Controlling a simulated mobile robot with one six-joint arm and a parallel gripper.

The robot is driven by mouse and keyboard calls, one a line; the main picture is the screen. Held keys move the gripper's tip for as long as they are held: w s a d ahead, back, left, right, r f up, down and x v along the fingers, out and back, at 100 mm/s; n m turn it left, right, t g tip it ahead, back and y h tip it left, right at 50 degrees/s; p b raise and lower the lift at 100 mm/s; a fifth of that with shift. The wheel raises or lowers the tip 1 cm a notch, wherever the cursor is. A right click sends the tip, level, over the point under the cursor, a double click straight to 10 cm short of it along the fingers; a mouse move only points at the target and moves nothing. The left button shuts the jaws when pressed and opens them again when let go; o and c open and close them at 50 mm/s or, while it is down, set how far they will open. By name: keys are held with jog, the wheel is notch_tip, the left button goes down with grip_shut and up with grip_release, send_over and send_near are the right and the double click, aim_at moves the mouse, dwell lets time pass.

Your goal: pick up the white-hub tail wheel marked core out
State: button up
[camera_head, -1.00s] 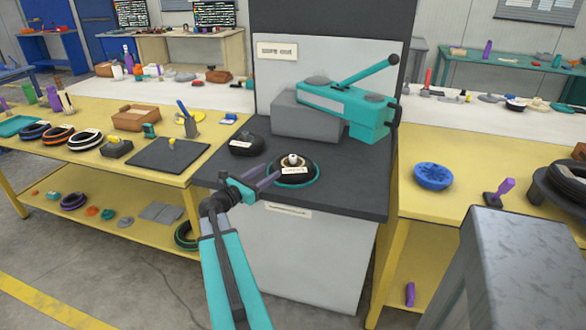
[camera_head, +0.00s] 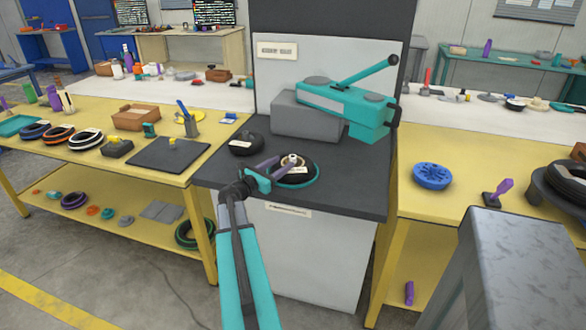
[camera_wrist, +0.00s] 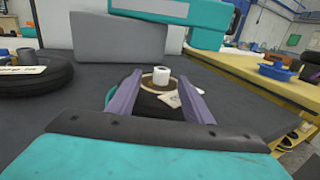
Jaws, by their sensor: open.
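The white-hub tail wheel (camera_head: 296,173) is a small dark tyre with a white hub and a paper tag. It lies flat on a teal-rimmed round spot on the dark bench top (camera_head: 345,195). The tag's writing is too small to read. My gripper (camera_head: 275,167) is open, its two purple fingers reaching toward the wheel from the left front. In the wrist view the wheel (camera_wrist: 163,83) shows between the fingertips (camera_wrist: 164,95), with the hub just beyond them. Whether the fingers touch the tyre I cannot tell.
Another dark tyre (camera_head: 246,144) with a tag lies behind left on the same top. A teal lever press on a grey block (camera_head: 305,117) stands behind the wheel. A sign plate (camera_head: 277,51) is on the panel. Yellow tables flank the bench.

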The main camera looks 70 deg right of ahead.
aim_at(290, 158)
jog(key=shift+s+p+x, duration=0.2)
jog(key=shift+p+x, duration=0.45)
jog(key=shift+x, duration=1.95)
jog(key=shift+a+r, duration=0.1)
jog(key=shift+c, duration=0.3)
grip_shut()
